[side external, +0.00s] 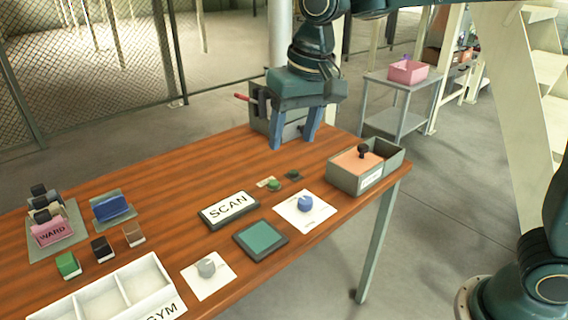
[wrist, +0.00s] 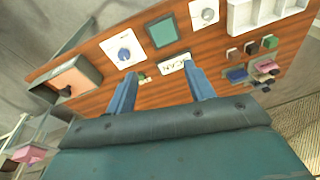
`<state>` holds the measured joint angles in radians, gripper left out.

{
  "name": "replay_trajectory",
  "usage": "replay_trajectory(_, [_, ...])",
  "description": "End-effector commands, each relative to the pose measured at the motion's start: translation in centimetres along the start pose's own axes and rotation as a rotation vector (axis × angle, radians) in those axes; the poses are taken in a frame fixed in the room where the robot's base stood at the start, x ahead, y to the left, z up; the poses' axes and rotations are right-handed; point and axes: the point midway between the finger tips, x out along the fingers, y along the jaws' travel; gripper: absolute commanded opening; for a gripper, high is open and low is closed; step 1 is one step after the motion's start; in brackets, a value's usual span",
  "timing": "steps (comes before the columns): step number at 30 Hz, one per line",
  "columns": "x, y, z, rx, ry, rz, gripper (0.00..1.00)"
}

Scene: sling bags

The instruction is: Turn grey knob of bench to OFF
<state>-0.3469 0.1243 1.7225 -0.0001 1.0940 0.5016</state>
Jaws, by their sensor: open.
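The grey knob (side external: 206,267) sits on a white square plate near the front edge of the bench (side external: 170,190). It also shows at the top of the wrist view (wrist: 208,13). Its pointer setting is too small to read. A blue knob (side external: 305,203) sits on another white plate farther right, and shows in the wrist view (wrist: 124,54). My gripper (side external: 294,146) is open and empty above the back right of the bench, well apart from both knobs. Its two blue fingers show in the wrist view (wrist: 160,70).
A SCAN block (side external: 228,209) and teal pad (side external: 260,241) lie between the knobs. A white divided tray (side external: 103,290) is left of the grey knob. A grey box (side external: 343,182) with a black-knobbed lid stands right. Small blocks and bags (side external: 52,232) stand left.

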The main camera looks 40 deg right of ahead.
Motion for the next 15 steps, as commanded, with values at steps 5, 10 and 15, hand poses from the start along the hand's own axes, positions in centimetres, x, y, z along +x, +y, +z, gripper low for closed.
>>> replay_trajectory(5, [2.9,-4.0,-1.7,0.021,-0.047,0.017,0.53])
replay_trajectory(10, [6.0,-7.6,-2.7,0.044,-0.087,0.037,0.53])
replay_trajectory(15, [9.4,-11.3,-3.1,0.067,-0.123,0.061,0.53])
